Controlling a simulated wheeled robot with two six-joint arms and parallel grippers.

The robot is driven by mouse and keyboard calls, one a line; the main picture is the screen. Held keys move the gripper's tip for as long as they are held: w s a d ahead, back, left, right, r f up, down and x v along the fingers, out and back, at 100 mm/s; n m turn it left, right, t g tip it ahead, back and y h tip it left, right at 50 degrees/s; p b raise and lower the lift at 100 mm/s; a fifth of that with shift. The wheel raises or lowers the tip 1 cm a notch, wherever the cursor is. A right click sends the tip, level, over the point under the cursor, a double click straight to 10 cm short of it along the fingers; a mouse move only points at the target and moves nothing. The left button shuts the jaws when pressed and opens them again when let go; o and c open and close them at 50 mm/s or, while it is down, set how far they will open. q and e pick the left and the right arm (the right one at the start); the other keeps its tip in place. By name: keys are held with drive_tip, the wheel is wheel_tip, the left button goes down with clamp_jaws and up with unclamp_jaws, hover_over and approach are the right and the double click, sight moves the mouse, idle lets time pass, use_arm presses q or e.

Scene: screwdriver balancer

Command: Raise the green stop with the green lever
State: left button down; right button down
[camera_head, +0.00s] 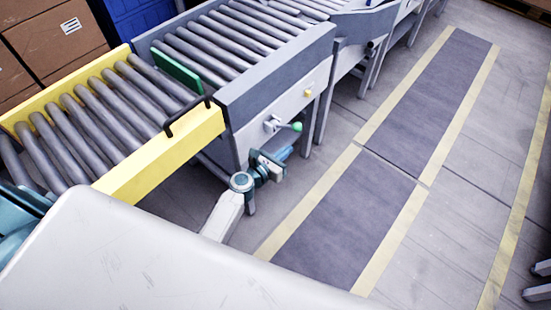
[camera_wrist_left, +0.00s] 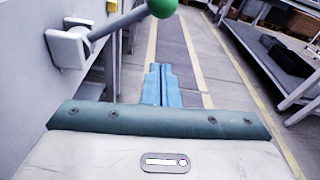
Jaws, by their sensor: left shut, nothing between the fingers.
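The green stop (camera_head: 178,68) is a thin green plate that shows above the rollers, across the conveyor just beyond the yellow section. The green lever (camera_head: 296,126) has a grey shaft and a green ball, and it sticks out from the conveyor's side panel. In the left wrist view the lever's ball (camera_wrist_left: 162,7) is at the top edge and its pale mount (camera_wrist_left: 67,49) is at upper left. My left gripper (camera_head: 285,153) is just below the lever in the head view, apart from it. Its blue fingers (camera_wrist_left: 161,85) are together and empty. My right gripper is out of view.
A yellow conveyor section (camera_head: 165,160) with a black handle (camera_head: 188,114) stands left of my left arm. The floor lane (camera_head: 345,215) to the right is clear. Cardboard boxes (camera_head: 50,40) stand at the back left.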

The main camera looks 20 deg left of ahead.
use_arm(q)
drive_tip(key=shift+v, duration=2.15)
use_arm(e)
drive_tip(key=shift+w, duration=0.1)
